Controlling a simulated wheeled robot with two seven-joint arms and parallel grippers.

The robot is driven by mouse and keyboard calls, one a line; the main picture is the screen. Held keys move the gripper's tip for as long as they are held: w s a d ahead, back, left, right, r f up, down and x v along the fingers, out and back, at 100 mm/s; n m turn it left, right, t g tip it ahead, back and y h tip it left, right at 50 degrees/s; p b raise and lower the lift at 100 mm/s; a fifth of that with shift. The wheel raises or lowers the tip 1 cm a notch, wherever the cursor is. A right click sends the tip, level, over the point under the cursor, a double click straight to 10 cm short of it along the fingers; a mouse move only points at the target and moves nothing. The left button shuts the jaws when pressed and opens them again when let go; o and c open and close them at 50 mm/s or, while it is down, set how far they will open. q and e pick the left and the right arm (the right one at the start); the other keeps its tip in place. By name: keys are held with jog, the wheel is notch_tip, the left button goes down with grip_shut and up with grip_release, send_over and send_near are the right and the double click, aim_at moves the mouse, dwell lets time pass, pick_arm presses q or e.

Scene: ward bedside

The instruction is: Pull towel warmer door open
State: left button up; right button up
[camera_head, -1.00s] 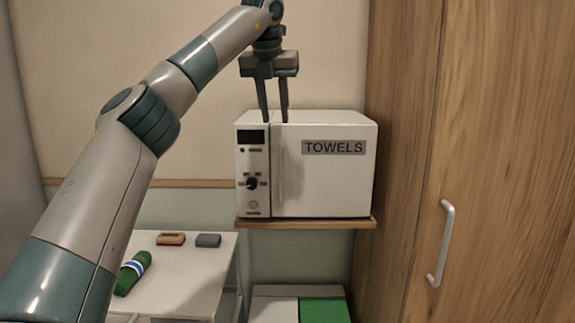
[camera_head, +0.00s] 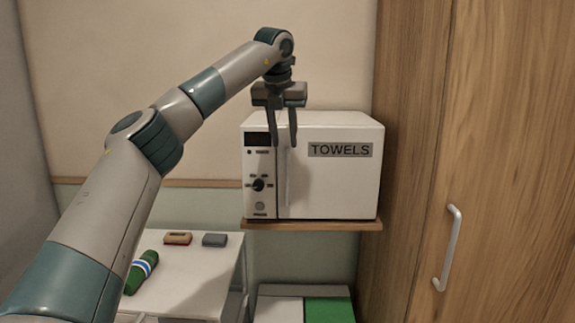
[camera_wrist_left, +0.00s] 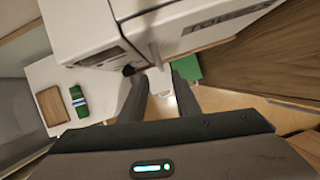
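The white towel warmer (camera_head: 335,185) stands on a wooden shelf, its door marked TOWELS and closed. Its vertical door handle (camera_head: 284,178) runs along the door's left edge, beside the control panel (camera_head: 259,175). My left gripper (camera_head: 284,142) points down in front of the warmer's upper front, at the handle's upper part. Its fingers are apart. In the left wrist view the handle (camera_wrist_left: 155,53) shows beyond the gap between the fingertips (camera_wrist_left: 161,82); I cannot tell whether they touch it. The warmer also fills the top of that view (camera_wrist_left: 90,25). My right gripper is not in view.
A tall wooden cabinet (camera_head: 480,120) with a metal handle stands close on the right. A white table (camera_head: 190,285) at lower left holds a green rolled item (camera_head: 141,272) and two small blocks. Below the shelf (camera_head: 320,225) is a white and green box (camera_head: 328,308).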

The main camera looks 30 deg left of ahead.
aim_at(287, 162)
pick_arm(q)
jog(key=p+x, duration=0.3)
jog(key=x, duration=0.7)
jog(key=shift+w+f, duration=0.1)
jog(key=shift+f, duration=0.2)
jog(key=shift+c, duration=0.2)
grip_shut()
